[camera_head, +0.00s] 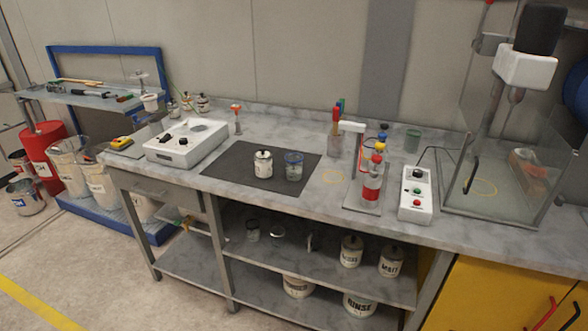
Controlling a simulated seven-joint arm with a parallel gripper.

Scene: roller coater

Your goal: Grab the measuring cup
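A clear cup with a blue band near its top (293,167) stands upright on the dark mat (232,170) on the grey bench. It looks like the measuring cup, though its markings are too small to read. Nothing covers the cup from this view. My gripper is not in view.
A white control unit (186,143) is left of the mat. A stand with a red-labelled bottle (371,186), a control box with buttons (416,195) and a glass-walled mixer (510,150) are on the right. The mat's front is clear.

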